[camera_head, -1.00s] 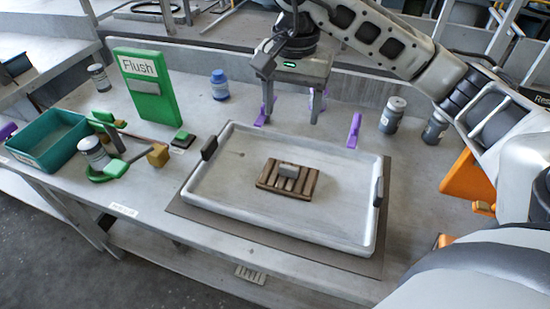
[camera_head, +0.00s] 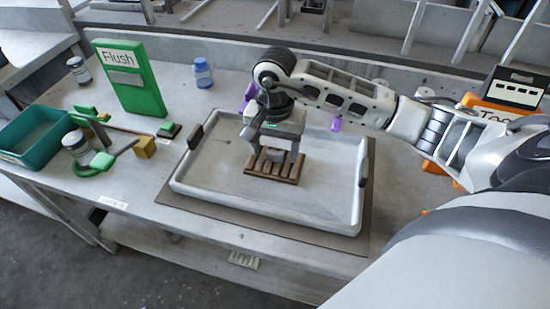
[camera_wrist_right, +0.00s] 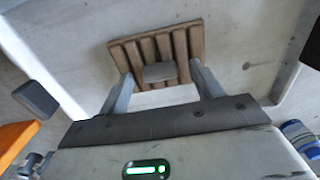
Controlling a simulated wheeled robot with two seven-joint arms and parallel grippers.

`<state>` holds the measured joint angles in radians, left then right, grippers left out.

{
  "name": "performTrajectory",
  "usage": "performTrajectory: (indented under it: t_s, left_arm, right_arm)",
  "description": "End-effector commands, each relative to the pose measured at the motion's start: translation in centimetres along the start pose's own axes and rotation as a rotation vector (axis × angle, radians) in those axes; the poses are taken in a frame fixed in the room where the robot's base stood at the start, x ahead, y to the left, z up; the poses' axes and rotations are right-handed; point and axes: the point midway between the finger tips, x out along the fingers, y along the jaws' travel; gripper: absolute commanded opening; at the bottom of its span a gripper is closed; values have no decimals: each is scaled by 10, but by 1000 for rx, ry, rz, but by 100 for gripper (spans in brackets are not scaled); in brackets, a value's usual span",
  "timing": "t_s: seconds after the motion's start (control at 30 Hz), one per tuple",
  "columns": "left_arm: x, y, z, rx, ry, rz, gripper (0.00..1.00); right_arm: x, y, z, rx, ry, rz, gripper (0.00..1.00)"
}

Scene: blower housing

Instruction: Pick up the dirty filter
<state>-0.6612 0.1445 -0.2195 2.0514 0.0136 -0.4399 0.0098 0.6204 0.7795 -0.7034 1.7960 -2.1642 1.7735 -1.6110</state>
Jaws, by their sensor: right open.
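The dirty filter, a brown slatted block (camera_head: 287,178) with a small grey grip on top, lies in the white tray (camera_head: 270,207). My right gripper (camera_head: 271,160) is above the filter, pointing down, and hides part of it, including the grip. In the right wrist view the filter (camera_wrist_right: 137,52) shows its slats, and its grey grip (camera_wrist_right: 160,73) sits between the two spread fingers (camera_wrist_right: 161,75). The fingers are open, one on each side of the grip. I cannot tell whether they touch the filter. My left gripper is not in view.
The tray has dark handles (camera_head: 195,137) at its left and right ends and stands on a dark mat. A green Flush box (camera_head: 127,80), a blue bottle (camera_head: 203,73), a teal bin (camera_head: 35,137) and an orange case (camera_head: 432,167) stand around it.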

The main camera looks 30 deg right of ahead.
Motion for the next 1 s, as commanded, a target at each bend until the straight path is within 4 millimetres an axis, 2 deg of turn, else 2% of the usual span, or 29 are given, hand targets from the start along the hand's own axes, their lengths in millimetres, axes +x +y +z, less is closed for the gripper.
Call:
performTrajectory:
  t_s: [0.1,0.3,0.33,0.5,0.83,1.0]
  left_arm:
    - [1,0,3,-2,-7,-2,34]
    - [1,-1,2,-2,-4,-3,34]
    - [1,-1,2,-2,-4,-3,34]
    - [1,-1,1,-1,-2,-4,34]
    - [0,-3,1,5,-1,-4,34]
    - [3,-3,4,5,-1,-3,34]
  right_arm:
    - [8,0,0,0,-1,-1,65]
    - [9,0,0,0,0,-1,65]
    - [9,0,0,0,0,-1,60]
    - [8,0,0,0,0,-1,16]
    - [7,0,0,0,1,-1,16]
    - [-6,0,-1,0,5,-3,16]
